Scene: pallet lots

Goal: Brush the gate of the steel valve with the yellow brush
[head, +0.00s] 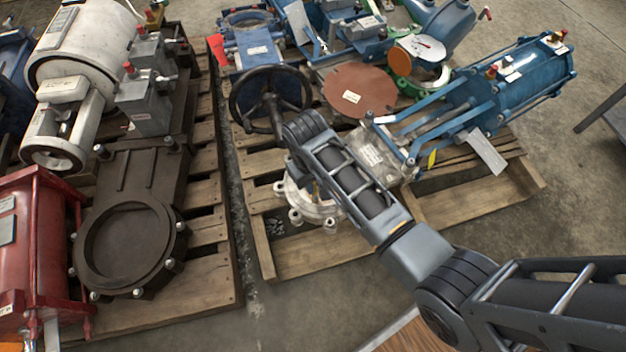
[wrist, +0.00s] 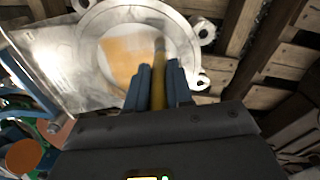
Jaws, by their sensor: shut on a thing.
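The steel valve (head: 368,157) lies on the middle pallet in the head view, partly hidden behind my arm. Its bolted round flange (head: 325,216) shows below the arm. In the wrist view the valve's ring (wrist: 92,27) surrounds a round opening with a tan patch and a pale grey area inside. My gripper (wrist: 159,72) is shut on the yellow brush (wrist: 158,93), whose handle stands between the blue fingers. The brush's far end reaches over the opening; its bristles are blurred, and I cannot tell whether they touch. The head view does not clearly show my gripper or the brush.
A black handwheel (head: 270,98) and a rust-brown disc (head: 360,90) lie just behind the steel valve. A blue cylinder actuator (head: 515,88) extends to its right. A dark valve (head: 125,245) and a red actuator (head: 32,250) crowd the left pallet. Bare floor shows between pallets.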

